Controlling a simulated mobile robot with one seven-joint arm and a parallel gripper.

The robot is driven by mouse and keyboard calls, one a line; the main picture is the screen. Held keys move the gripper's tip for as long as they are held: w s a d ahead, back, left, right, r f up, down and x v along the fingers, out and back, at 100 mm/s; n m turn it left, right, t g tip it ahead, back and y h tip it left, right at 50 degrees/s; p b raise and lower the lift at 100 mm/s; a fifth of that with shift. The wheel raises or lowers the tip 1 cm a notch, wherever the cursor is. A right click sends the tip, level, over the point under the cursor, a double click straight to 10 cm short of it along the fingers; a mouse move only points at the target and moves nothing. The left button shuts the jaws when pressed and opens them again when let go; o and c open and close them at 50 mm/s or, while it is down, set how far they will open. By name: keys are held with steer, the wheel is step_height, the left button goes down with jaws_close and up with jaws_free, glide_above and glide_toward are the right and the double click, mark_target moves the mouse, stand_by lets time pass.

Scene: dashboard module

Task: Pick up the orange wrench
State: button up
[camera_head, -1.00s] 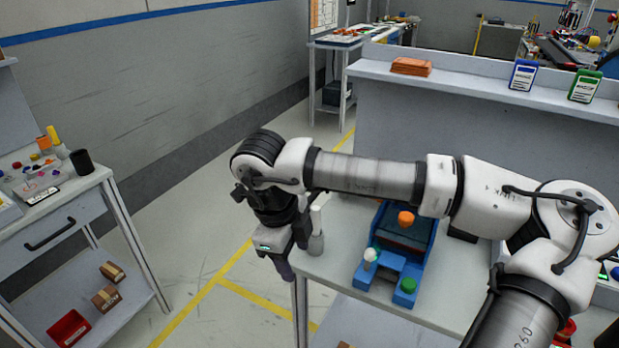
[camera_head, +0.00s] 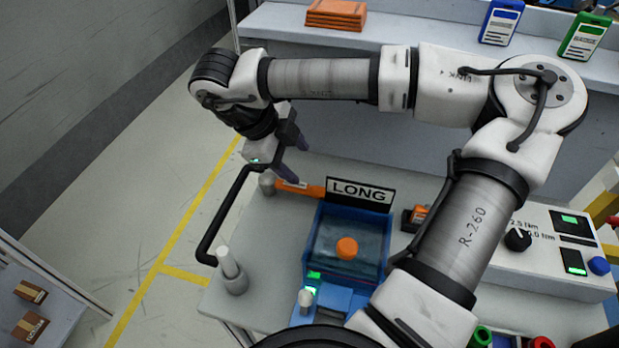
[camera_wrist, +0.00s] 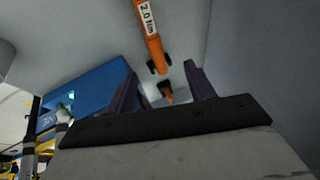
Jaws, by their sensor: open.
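In the wrist view an orange tool (camera_wrist: 150,35) with a white "2.0 Nm" label and a dark end shows at the top centre. My gripper (camera_head: 294,158) is open and empty, just above and behind the wrench in the head view. Its two dark fingers also show in the wrist view (camera_wrist: 160,74), apart from each other.
A blue fixture (camera_head: 318,240) with an orange knob and the LONG sign (camera_head: 360,192) stand right of the wrench. A control box (camera_head: 540,250) stands at right.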

mark_target(322, 191)
steer(key=p+x, duration=0.1)
steer(key=x, duration=0.6)
steer(key=shift+s+d+f+p, duration=0.2)
steer(key=shift+p, duration=0.15)
steer(key=p+x, duration=0.1)
steer(key=x, duration=0.1)
steer(key=p+x, duration=0.1)
steer(key=x, duration=0.1)
steer(key=shift+s, duration=0.35)
steer(key=shift+w+d+f+p, duration=0.15)
steer(key=shift+d+f+p, duration=0.15)
steer(key=shift+f, duration=0.3)
jaws_close()
